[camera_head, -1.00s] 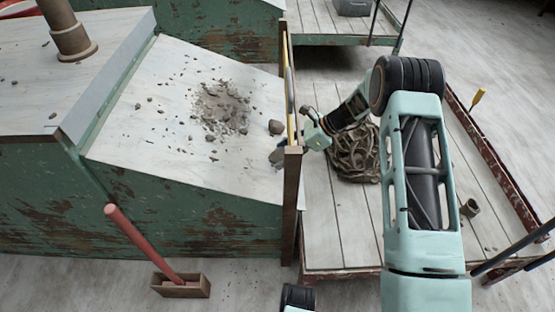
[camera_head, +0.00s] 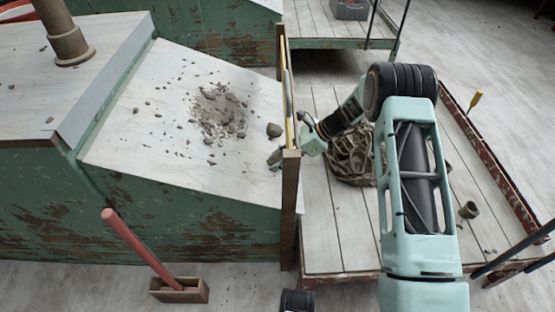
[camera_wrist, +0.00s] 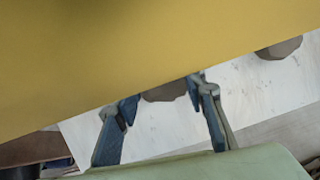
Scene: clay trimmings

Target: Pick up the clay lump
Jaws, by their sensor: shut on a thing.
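A brown-grey clay lump (camera_wrist: 165,92) shows between my two fingers in the wrist view, its upper part hidden by a yellow board. My gripper (camera_wrist: 163,97) is shut on it, one finger on each side. In the head view my gripper (camera_head: 275,158) reaches past the upright board over the lower right of the pale sloped top. The held lump cannot be made out clearly there. Another dark lump (camera_head: 274,130) lies on the slope just beyond my gripper, and also shows in the wrist view (camera_wrist: 280,48).
A yellow-edged board (camera_head: 288,95) and brown post (camera_head: 289,205) stand close to my gripper. Crumbs and trimmings (camera_head: 218,110) lie mid-slope. A rope or net heap (camera_head: 352,160) lies on the planked platform (camera_head: 335,245) under my arm. A red-handled tool (camera_head: 140,245) stands at front left.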

